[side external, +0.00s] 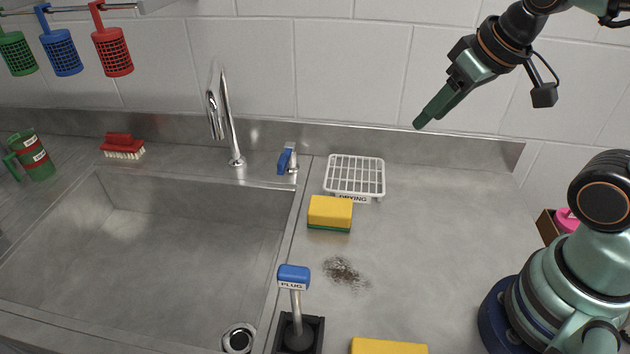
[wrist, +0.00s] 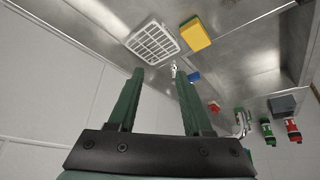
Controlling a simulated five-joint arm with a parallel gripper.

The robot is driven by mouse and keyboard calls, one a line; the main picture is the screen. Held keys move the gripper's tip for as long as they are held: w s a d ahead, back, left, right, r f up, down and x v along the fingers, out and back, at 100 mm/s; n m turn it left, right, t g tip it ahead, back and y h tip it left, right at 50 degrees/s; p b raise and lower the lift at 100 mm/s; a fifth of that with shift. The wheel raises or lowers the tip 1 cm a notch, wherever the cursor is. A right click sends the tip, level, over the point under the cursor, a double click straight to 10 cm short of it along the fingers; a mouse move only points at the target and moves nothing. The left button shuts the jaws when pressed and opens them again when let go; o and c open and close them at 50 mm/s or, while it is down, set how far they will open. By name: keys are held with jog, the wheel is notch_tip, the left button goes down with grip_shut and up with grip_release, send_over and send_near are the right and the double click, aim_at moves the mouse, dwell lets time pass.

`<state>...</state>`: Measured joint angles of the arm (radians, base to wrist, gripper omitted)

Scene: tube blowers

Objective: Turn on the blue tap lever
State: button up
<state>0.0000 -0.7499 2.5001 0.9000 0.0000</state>
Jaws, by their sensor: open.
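The blue tap lever (side external: 284,161) sits on a short metal post at the back right corner of the sink, its blue handle angled downward. In the wrist view the small blue piece (wrist: 194,76) beside a metal post looks like this lever, just beyond the right finger. The curved metal faucet (side external: 218,115) stands to its left. My gripper (side external: 420,122) is high in the air, right of the lever and apart from it. The wrist view shows my gripper (wrist: 160,74) with its two green fingers spread and nothing between them.
A white drying rack (side external: 354,176) and a yellow sponge (side external: 330,212) lie right of the lever. A blue-topped plug (side external: 293,276) stands in a dark holder near the front. A red brush (side external: 123,146) lies behind the sink (side external: 160,250). The counter's right side is mostly clear.

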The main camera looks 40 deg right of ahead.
jog(key=shift+c, duration=0.4)
jog(key=w+a+r+m+g, duration=0.1)
jog(key=w+a+r+m, duration=0.1)
jog(key=w+r, duration=0.35)
jog(key=m+g, duration=0.5)
jog(key=m, duration=0.2)
send_over(282, 159)
notch_tip(282, 159, down, 11)
notch_tip(282, 159, down, 12)
jog(key=shift+r, duration=0.25)
grip_shut()
